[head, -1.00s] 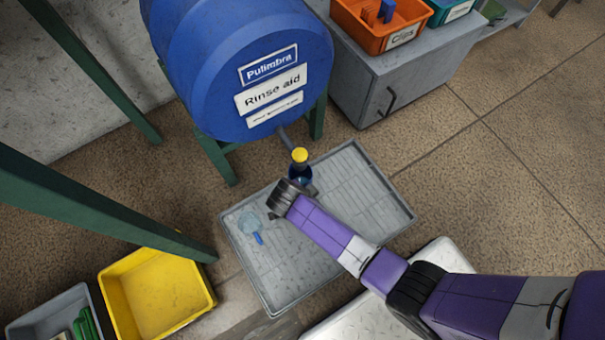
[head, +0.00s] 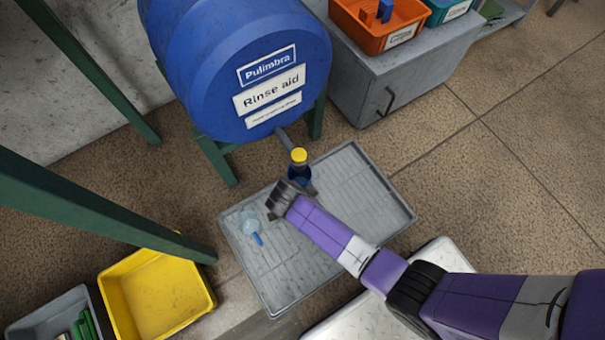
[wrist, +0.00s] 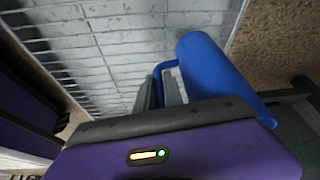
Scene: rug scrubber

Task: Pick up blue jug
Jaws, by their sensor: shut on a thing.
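My gripper's fingers (wrist: 170,92) are shut on that handle. I cannot tell whether the jug's base touches the tray.
A blue rinse aid drum (head: 235,65) on green legs stands just behind the jug. The ribbed grey tray (head: 375,205) holds a light blue strainer-like tool (head: 251,227). A yellow bin (head: 155,290) is at lower left, and a grey cabinet (head: 400,75) at upper right.

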